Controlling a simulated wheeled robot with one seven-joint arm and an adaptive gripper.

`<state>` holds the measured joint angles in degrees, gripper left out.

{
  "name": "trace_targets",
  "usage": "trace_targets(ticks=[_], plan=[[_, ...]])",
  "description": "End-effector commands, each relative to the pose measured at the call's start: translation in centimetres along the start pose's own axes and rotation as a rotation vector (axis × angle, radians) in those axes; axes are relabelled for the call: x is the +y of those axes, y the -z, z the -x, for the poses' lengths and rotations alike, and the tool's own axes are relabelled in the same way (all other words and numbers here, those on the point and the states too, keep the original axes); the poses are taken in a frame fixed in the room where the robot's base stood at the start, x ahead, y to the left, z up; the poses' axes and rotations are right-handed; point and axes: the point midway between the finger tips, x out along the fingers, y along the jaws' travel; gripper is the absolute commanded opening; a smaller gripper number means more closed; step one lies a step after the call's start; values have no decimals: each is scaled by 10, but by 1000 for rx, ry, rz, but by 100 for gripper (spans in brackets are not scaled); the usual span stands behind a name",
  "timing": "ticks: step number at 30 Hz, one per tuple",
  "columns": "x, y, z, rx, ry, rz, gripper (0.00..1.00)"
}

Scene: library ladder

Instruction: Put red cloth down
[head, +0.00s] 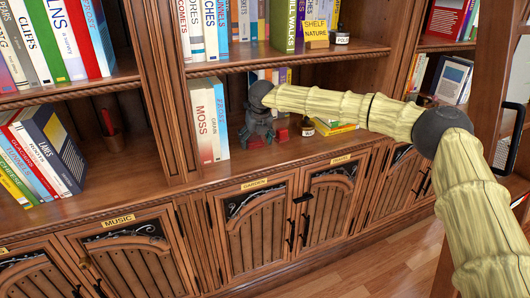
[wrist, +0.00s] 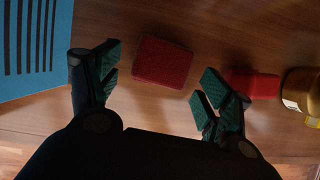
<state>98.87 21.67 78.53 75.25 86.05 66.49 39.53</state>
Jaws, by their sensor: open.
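A flat, dark red square (wrist: 162,62), which looks like the folded red cloth, lies on the wooden shelf in the wrist view. It lies between and just beyond the spread fingertips, with bare wood on both sides of it. My gripper (wrist: 158,78) is open and holds nothing. In the head view my gripper (head: 258,126) is low over the middle shelf, right of the upright books, and hides most of the spot beneath it. A red patch (head: 283,134) shows at its right side there; I cannot tell which red piece it is.
A second red block (wrist: 262,86) is partly behind the right finger, beside a jar (wrist: 299,90). A blue striped book (wrist: 35,45) stands close to the left finger. In the head view, upright books (head: 207,120) stand left and a yellow book (head: 336,129) lies right.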

Motion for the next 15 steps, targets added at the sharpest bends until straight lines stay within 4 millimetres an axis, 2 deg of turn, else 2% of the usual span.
trace_targets(ticks=[1,3,15], plan=[[-1,-4,16,-7,2,0,79],[0,-3,29,-6,1,1,79],[-1,60,52,-4,2,2,79]])
